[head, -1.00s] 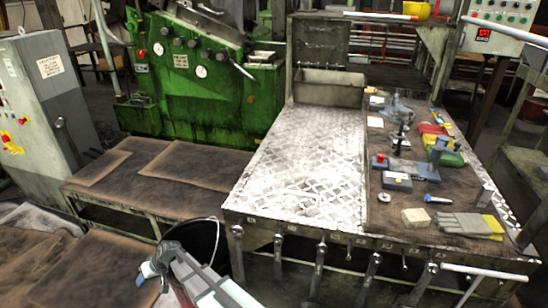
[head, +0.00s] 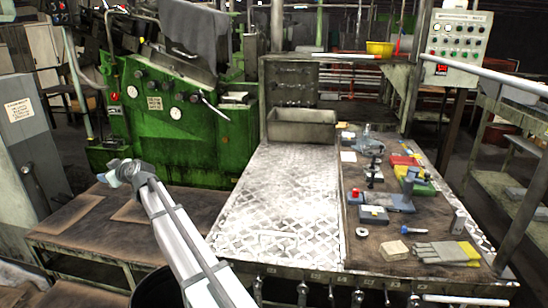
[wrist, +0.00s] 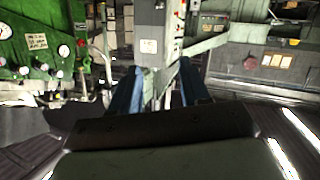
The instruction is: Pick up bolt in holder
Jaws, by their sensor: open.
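My gripper (head: 116,174) is at the left in the head view, raised in front of the green machine and well away from the workbench. In the wrist view my gripper (wrist: 162,75) shows two blue fingers apart with nothing between them. A small bolt-like piece with a blue end (head: 414,230) lies on the brown mat at the right of the bench. A dark upright fixture (head: 375,170) stands farther back on the mat; I cannot tell whether it holds a bolt. The wrist view shows no bolt or holder.
The metal bench top (head: 285,205) is clear left of the mat. A metal trough (head: 300,130) stands at the back.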

